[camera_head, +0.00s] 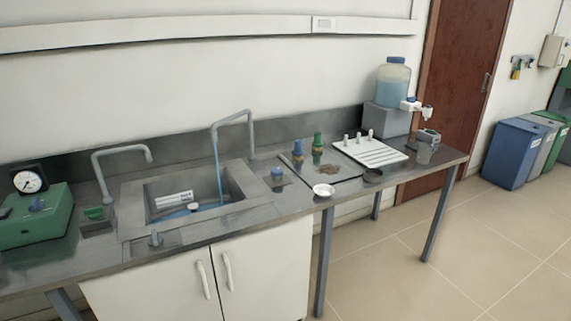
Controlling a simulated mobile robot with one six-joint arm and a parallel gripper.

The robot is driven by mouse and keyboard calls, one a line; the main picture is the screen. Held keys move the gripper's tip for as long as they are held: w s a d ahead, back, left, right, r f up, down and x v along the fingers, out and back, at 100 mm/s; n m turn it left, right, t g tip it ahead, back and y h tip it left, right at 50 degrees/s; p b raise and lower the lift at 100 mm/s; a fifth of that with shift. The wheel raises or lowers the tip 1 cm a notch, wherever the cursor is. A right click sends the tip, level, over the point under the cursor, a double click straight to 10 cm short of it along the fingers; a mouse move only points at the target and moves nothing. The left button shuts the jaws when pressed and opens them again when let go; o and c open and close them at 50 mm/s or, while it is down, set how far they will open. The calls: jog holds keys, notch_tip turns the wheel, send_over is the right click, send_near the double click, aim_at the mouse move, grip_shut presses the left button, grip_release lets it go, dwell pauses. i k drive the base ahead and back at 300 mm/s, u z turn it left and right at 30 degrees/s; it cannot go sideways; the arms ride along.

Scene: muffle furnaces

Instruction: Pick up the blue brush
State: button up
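Several small blue things stand on the grey counter (250,201), and I cannot tell for certain which is the blue brush. An upright blue item with a brownish lower part (298,150) stands behind the sink's right side, next to a similar green item (317,142). A squat blue item (277,173) sits nearer, just right of the sink (243,180). A pale object with some blue (193,207) lies at the sink's front. My gripper is not in view.
A white rack (370,152), a white dish (323,190) and a dark dish (373,175) stand at the right. A blue jug (393,75) stands on a grey block. A green device with a gauge (40,215) is at the left. The tiled floor (420,270) is clear at the right front.

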aim_at(297, 152)
jog(key=z, duration=1.25)
jog(key=i, duration=3.05)
